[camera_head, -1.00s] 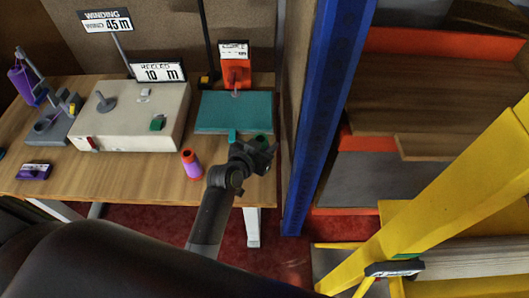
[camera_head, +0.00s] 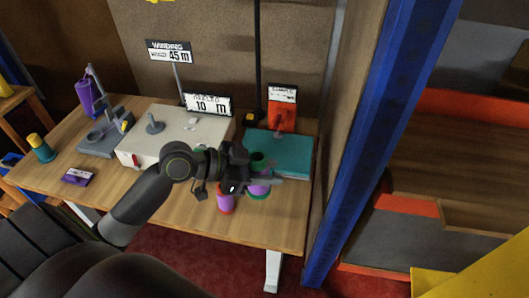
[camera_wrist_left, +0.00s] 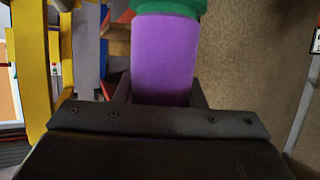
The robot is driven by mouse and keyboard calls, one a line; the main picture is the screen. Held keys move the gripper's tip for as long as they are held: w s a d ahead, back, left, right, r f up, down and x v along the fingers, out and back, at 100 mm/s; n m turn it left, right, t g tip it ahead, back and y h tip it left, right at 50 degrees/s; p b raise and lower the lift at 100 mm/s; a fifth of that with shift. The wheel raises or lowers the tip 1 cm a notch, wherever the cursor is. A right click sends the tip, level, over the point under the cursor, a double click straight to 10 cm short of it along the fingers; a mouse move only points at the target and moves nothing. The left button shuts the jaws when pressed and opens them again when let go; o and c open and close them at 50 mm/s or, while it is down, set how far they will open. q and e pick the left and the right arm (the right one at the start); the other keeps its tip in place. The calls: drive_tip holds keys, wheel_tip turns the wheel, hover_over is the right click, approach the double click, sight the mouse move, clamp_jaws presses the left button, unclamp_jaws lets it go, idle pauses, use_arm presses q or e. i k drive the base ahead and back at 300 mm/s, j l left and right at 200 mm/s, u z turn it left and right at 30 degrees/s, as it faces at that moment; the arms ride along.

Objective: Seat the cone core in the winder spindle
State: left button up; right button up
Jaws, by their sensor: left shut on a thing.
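My left gripper (camera_head: 262,181) is shut on a purple cone core with green ends (camera_head: 258,161), in front of the teal block. In the left wrist view the purple body of the core (camera_wrist_left: 165,58) stands between the fingers, its green end at the top edge. The pale winder box (camera_head: 150,148) stands behind and left of the gripper. A grey spindle-like post on a round base (camera_head: 154,124) sits on its top left. The arm hides the box's front right part. My right gripper is not in view.
Another purple core with orange-red ends (camera_head: 226,201) stands close by the gripper at the table's front. A teal block (camera_head: 292,158) lies right of the winder. A grey stand (camera_head: 103,143) with a purple cone is at left. A blue post (camera_head: 385,130) borders the right.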

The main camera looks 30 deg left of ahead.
sight(154, 127)
drive_tip(key=j+u, duration=0.1)
drive_tip(key=u, duration=0.35)
drive_tip(key=j+u, duration=0.1)
drive_tip(key=u, duration=0.4)
drive_tip(key=i+u, duration=0.15)
drive_tip(key=u, duration=0.15)
drive_tip(key=i+u, duration=0.15)
drive_tip(key=u, duration=0.15)
drive_tip(key=i+j, duration=0.35)
drive_tip(key=j, duration=0.15)
drive_tip(key=i+j+z, duration=0.2)
drive_tip(key=j+z, duration=0.2)
drive_tip(key=i+j+z, duration=0.15)
drive_tip(key=j+z, duration=0.25)
drive_tip(key=l, duration=0.1)
